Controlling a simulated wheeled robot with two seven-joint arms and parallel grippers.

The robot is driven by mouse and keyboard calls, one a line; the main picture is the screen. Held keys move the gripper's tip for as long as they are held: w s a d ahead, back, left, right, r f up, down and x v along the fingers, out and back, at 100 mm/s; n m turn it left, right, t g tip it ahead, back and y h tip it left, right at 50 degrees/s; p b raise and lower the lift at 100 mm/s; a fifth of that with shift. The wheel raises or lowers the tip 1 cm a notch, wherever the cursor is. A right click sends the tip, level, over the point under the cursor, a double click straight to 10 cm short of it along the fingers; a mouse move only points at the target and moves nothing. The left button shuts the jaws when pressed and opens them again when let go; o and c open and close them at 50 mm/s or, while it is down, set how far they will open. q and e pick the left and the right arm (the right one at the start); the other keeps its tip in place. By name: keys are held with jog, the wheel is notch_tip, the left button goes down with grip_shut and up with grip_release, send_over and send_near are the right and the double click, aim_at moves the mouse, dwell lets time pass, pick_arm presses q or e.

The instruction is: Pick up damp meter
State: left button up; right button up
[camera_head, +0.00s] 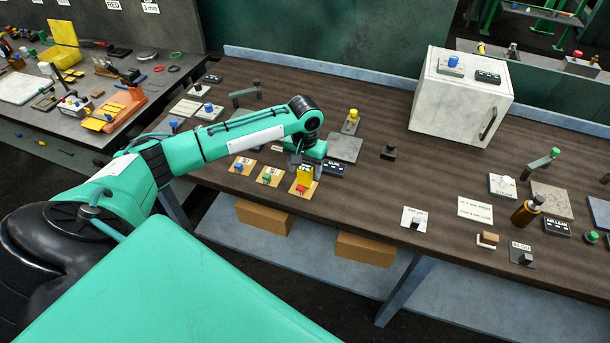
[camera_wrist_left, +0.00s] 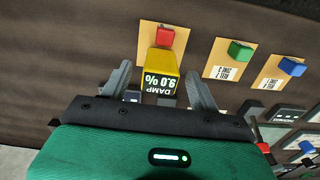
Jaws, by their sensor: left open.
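The damp meter is a small yellow block with a dark display reading "DAMP 9.0 %"; it shows in the left wrist view (camera_wrist_left: 161,71) and in the head view (camera_head: 304,173). It is at a tan card (camera_head: 303,187) with a red block (camera_head: 301,189) on it. My left gripper (camera_head: 302,165) is over the meter. In the left wrist view the two grey fingers (camera_wrist_left: 161,88) are apart, one on each side of the meter, with gaps visible. My right gripper is in neither view.
Tan cards with a green block (camera_head: 267,177) and a blue block (camera_head: 239,167) lie to the left in the head view. A dark labelled block (camera_head: 335,168) is close on the right. A white cabinet (camera_head: 460,105) stands at the back.

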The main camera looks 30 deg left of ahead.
pick_arm(q)
jog(key=shift+f, duration=1.2)
jog(key=c, duration=1.3)
jog(key=shift+r, duration=0.1)
